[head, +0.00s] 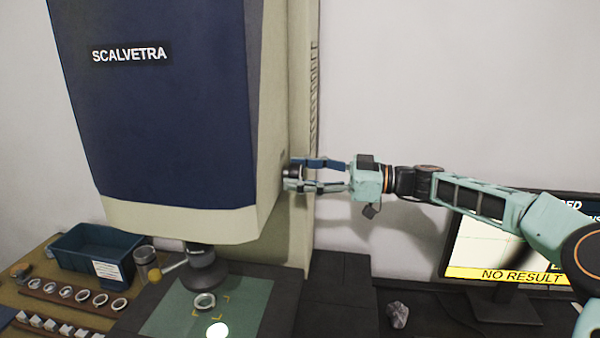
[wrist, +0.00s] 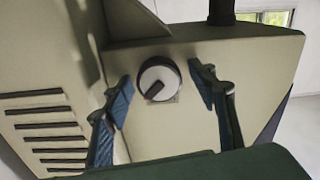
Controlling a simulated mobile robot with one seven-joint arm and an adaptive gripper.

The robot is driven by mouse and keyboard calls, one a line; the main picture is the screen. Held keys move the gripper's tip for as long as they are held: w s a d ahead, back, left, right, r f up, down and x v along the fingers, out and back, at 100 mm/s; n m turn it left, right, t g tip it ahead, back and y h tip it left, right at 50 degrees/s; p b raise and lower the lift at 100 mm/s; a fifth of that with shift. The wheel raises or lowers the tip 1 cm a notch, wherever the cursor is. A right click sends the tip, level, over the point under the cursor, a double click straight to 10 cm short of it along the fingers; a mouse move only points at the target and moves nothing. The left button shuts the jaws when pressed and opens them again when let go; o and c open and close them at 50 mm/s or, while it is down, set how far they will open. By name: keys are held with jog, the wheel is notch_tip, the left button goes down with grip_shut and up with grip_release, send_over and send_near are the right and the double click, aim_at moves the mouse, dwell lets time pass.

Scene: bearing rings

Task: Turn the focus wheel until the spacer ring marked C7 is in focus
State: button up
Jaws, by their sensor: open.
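The focus wheel (wrist: 158,78) is a round knob with a white rim and a dark grip bar, on the side of the measuring machine (head: 165,110). My gripper (head: 303,174) is open at that side, one finger above and one below the wheel (head: 291,172). In the wrist view the fingers stand left and right of the wheel, with gaps visible. A metal ring (head: 204,301) lies on the green stage (head: 168,318) under the lens (head: 207,272). Its marking is too small to read, so I cannot tell whether it is C7.
A monitor (head: 470,262) at the right reads "NO RESULT", partly hidden by my arm. At the left are a blue bin (head: 95,248), a row of several rings (head: 83,296) and small blocks (head: 52,325). A crumpled object (head: 397,314) lies beside the machine.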

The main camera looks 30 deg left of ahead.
jog(key=c, duration=1.2)
jog(key=shift+o, duration=0.2)
jog(key=shift+f+m+b, duration=0.1)
jog(key=shift+m+b, duration=0.2)
jog(key=shift+b, duration=0.05)
jog(key=m+b, duration=0.1)
jog(key=m, duration=0.1)
jog(key=shift+m+b, duration=0.3)
jog(key=shift+m, duration=0.1)
jog(key=m, duration=0.5)
jog(key=shift+w+m+b, duration=0.1)
jog(key=shift+m+b, duration=0.2)
jog(key=o, duration=1.2)
jog(key=shift+c, duration=0.2)
